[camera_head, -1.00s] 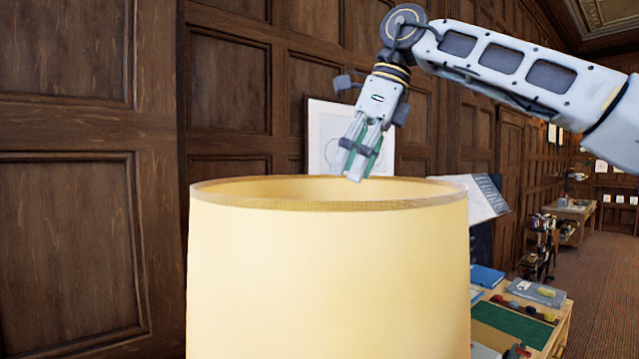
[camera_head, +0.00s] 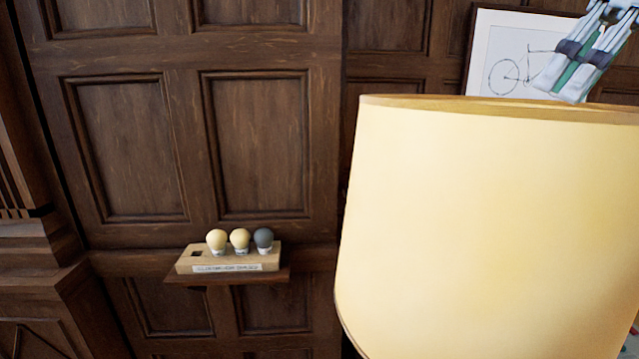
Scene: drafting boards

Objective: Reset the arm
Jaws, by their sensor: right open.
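My right gripper (camera_head: 575,76) shows at the top right, pointing down above the far rim of a large cream lampshade (camera_head: 490,230). Its fingers are close together in the picture and hold nothing that I can see. The rest of my right arm is cut off by the picture's edge. My left gripper is not in view.
The lampshade fills the right half and hides what lies behind it. A framed bicycle drawing (camera_head: 500,55) is behind it. On the left, a small wall shelf (camera_head: 230,281) bears a wooden block (camera_head: 265,258) with three bulbs (camera_head: 239,239). Dark wood panelling (camera_head: 255,150) covers the wall.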

